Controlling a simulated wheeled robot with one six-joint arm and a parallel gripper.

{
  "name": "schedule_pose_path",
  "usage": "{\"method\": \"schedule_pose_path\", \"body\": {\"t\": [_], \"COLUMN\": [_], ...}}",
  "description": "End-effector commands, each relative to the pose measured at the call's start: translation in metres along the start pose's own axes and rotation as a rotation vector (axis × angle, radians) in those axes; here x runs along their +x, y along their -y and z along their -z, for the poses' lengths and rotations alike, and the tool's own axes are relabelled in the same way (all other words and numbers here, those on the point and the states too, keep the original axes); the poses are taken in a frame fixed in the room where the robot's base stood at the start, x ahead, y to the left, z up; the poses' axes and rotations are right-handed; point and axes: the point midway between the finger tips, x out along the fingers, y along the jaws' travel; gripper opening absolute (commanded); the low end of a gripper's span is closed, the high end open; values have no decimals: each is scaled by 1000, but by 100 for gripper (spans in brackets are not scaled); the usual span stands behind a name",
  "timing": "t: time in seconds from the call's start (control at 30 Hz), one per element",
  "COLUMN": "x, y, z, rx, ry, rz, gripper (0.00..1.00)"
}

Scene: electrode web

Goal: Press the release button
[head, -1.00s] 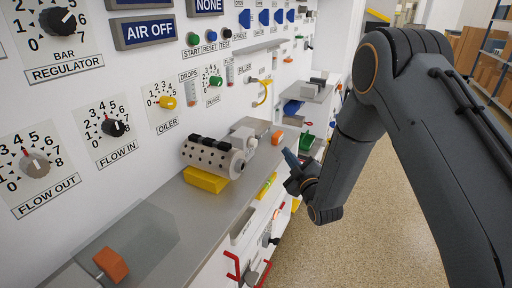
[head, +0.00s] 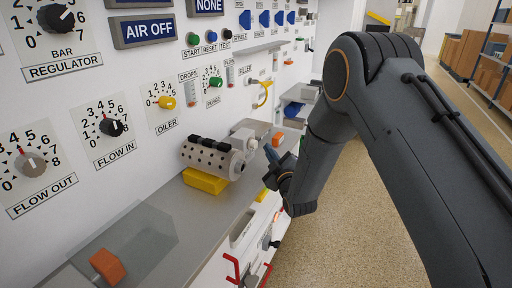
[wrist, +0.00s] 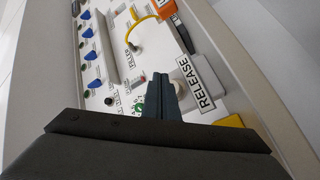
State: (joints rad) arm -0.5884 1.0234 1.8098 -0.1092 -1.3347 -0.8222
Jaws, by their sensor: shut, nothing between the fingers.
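The white RELEASE label (wrist: 204,92) shows in the wrist view, just right of my fingers. A pale rounded part (wrist: 183,86) beside it is partly hidden by the fingers; I cannot tell whether it is the button itself. My gripper (wrist: 160,78) is shut and empty, its fingertips pointing toward the panel beside the label. In the head view, my gripper (head: 270,152) is at the outer edge of the grey shelf, right of the white cylindrical unit (head: 212,156). I cannot tell whether the fingertips touch anything. The release label cannot be made out in the head view.
An orange block (head: 278,138) lies just beyond my fingertips. A yellow block (head: 206,180) sits under the cylindrical unit. Another orange piece (head: 107,266) is on the near shelf (head: 190,215). Red handles (head: 232,269) stick out below.

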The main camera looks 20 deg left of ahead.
Motion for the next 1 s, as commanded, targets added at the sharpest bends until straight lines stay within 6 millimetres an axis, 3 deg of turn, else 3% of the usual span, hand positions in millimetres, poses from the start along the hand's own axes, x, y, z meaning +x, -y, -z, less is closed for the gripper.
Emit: {"method": "schedule_pose_path", "body": {"t": [0.23, 1.0], "x": [9, 9], "y": [6, 6], "z": [7, 7], "rx": [0, 1], "ry": [-2, -1], "rz": [0, 0], "gripper": [0, 0]}}
